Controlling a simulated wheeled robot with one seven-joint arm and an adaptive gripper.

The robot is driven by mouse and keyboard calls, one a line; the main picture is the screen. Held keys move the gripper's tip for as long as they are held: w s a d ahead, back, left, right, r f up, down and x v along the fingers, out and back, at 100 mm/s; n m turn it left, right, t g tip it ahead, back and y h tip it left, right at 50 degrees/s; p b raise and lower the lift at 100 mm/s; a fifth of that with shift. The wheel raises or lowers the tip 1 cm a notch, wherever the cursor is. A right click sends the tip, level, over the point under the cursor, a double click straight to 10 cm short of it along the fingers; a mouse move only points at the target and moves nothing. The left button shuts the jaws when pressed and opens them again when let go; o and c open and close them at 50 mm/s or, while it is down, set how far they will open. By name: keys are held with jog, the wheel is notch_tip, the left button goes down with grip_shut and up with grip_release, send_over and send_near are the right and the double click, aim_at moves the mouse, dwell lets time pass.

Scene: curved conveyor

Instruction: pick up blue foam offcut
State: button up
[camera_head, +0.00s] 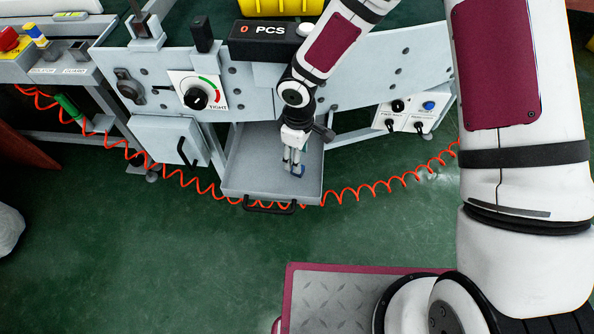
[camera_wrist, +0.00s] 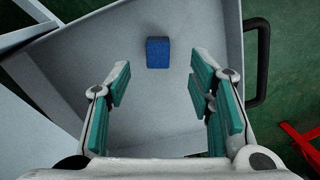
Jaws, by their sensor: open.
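The blue foam offcut (camera_wrist: 158,53) is a small blue block lying on the bare floor of an open grey drawer (camera_wrist: 225,30). In the head view the offcut (camera_head: 297,170) shows as a small blue patch at my fingertips, partly hidden by them. My gripper (camera_wrist: 158,92) is open, with teal finger pads on both sides and nothing between them. In the wrist view the offcut lies beyond the fingertips, between their lines and slightly left of the middle. In the head view my gripper (camera_head: 291,160) points down into the drawer (camera_head: 240,172).
The drawer's walls surround the offcut, with a black handle (camera_head: 270,206) at the front. The grey conveyor frame (camera_head: 400,60) stands behind, with a dial (camera_head: 196,95) and a button box (camera_head: 416,112). A coiled orange hose (camera_head: 390,184) runs past the drawer.

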jog(key=shift+w+a+f+b, duration=0.1)
jog(key=shift+f+b, duration=0.55)
jog(key=shift+f, duration=0.85)
jog(key=shift+w+f+b, duration=0.1)
jog(key=shift+f+b, duration=0.5)
jog(key=shift+f, duration=0.85)
jog(key=shift+c, duration=0.3)
jog(key=c, duration=0.8)
